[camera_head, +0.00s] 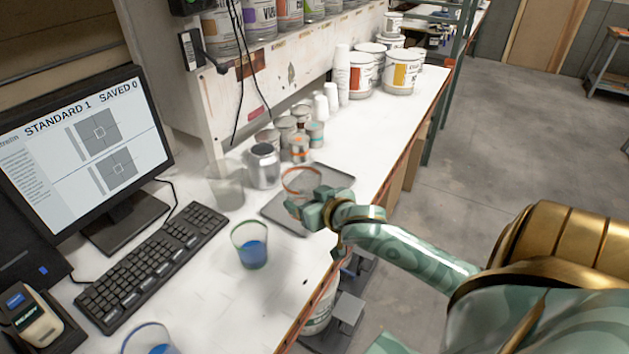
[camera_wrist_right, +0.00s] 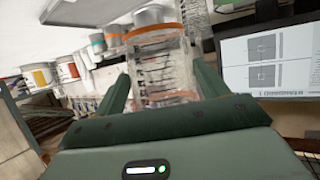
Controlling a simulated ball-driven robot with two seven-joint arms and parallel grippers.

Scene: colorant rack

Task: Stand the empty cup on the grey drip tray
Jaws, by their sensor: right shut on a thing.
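The empty clear cup (camera_head: 300,178) with an orange rim is upright over the grey drip tray (camera_head: 338,176) in the head view. My right gripper (camera_head: 313,208) is shut around the cup's side. In the right wrist view, the cup (camera_wrist_right: 160,75) sits between the two green fingers of the gripper (camera_wrist_right: 163,92), with dark graduation marks on its wall. I cannot tell whether its base touches the tray. The gripper hides part of the tray and the cup's lower part. My left gripper is not in view.
A cup with blue liquid (camera_head: 250,247) stands left of the tray, and another (camera_head: 150,340) is at the bottom edge. A cloudy cup (camera_head: 224,186), a metal can (camera_head: 263,166) and several small tins (camera_head: 299,146) stand behind. The keyboard (camera_head: 150,265) lies left.

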